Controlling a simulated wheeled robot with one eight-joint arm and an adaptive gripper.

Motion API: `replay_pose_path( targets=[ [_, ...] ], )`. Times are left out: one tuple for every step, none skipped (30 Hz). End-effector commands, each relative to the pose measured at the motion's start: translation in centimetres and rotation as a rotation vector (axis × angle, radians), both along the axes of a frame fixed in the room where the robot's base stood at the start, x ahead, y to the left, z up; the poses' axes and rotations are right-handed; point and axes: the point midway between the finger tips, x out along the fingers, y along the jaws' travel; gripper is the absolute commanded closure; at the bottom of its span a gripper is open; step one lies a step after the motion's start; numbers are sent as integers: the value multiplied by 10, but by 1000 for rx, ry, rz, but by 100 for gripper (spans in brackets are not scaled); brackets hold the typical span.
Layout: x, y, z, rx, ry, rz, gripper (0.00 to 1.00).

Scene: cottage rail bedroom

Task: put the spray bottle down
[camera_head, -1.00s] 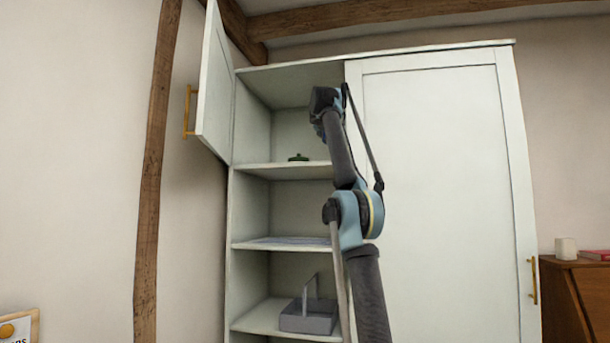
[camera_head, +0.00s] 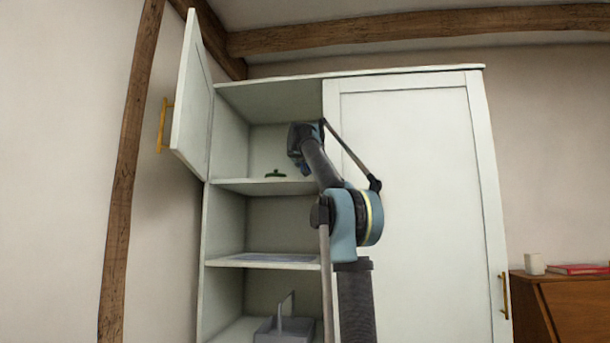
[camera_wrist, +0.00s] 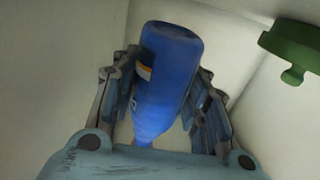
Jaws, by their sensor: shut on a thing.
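The spray bottle (camera_wrist: 165,85) is blue with a small orange and white label. In the wrist view my gripper (camera_wrist: 168,68) is shut on it, with one finger on each side. The bottle's wide end points to the top of the picture, and its other end is hidden behind my gripper's body. In the head view my gripper is mostly hidden behind my arm, at the open top compartment of the white cupboard (camera_head: 400,180). I cannot tell whether the bottle touches the shelf (camera_head: 245,187).
A green object (camera_head: 275,174) sits on the same shelf; it also shows in the wrist view (camera_wrist: 292,45), right of the bottle. The open door (camera_head: 190,100) stands at the left. Lower shelves hold a flat grey item (camera_head: 275,257) and a grey caddy (camera_head: 283,331).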

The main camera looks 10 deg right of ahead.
Motion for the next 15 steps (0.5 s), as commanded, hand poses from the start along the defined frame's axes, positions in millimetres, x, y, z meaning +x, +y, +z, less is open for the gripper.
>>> replay_pose_path(
  targets=[
    [-1, 0, -4, 0, 0, 0, 100],
    [-1, 0, -7, 0, 0, 0, 100],
    [0, 0, -12, 0, 0, 0, 100],
    [-1, 0, -16, 0, 0, 0, 100],
    [0, 0, -19, 0, 0, 0, 100],
    [0, 0, -23, 0, 0, 0, 100],
    [0, 0, -26, 0, 0, 0, 100],
    [0, 0, -28, 0, 0, 0, 100],
    [0, 0, -31, 0, 0, 0, 100],
    [0, 0, -32, 0, 0, 0, 100],
    [0, 0, -33, 0, 0, 0, 100],
    [-1, 0, -34, 0, 0, 0, 100],
    [-1, 0, -34, 0, 0, 0, 100],
    [-1, 0, -34, 0, 0, 0, 100],
    [0, 0, -34, 0, 0, 0, 100]
  ],
)
